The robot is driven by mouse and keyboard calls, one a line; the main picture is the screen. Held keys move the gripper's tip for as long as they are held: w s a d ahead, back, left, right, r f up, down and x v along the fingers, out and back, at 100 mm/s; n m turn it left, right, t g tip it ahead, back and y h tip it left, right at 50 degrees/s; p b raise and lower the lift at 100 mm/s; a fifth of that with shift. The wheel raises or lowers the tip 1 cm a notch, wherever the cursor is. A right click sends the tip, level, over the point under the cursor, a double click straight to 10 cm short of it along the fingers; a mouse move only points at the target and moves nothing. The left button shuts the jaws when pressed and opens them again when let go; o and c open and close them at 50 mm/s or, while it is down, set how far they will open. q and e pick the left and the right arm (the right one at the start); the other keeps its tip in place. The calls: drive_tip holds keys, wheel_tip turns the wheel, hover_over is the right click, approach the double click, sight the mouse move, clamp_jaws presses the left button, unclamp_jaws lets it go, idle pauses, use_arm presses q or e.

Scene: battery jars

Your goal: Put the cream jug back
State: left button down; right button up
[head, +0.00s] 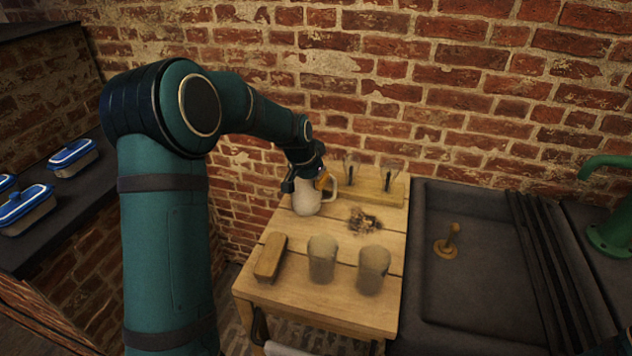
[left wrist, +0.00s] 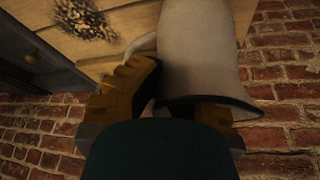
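The cream jug (head: 306,201) is at the back left of the small wooden table and looks upright, its handle to the right. In the left wrist view the jug (left wrist: 195,45) fills the upper middle, its dark rim towards my gripper. My left gripper (head: 318,180) is at the jug's top on the handle side. In the left wrist view one yellow-padded finger lies beside the handle; the other is partly hidden behind the rim. The fingers are apart, but whether they press on the jug is unclear. My right gripper is not in view.
The wooden table (head: 340,312) also holds two greyish cups (head: 322,259) (head: 374,270), a wooden block (head: 270,257), a small dark heap (head: 363,221) and a wooden stand (head: 375,190) with two glass pieces. A dark sink (head: 480,265) adjoins at right; blue-lidded boxes (head: 73,157) stand left.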

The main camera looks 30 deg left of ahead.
use_arm(q)
drive_tip(key=shift+f, duration=0.15)
drive_tip(key=c, duration=1.1)
unclamp_jaws()
drive_tip(key=shift+c, duration=0.2)
drive_tip(key=shift+r, duration=0.3)
drive_tip(key=p+v, duration=0.2)
drive_tip(key=v, duration=0.9)
drive_tip(key=shift+s+r, duration=0.2)
drive_tip(key=shift+r, duration=0.1)
drive_tip(key=shift+a, duration=0.1)
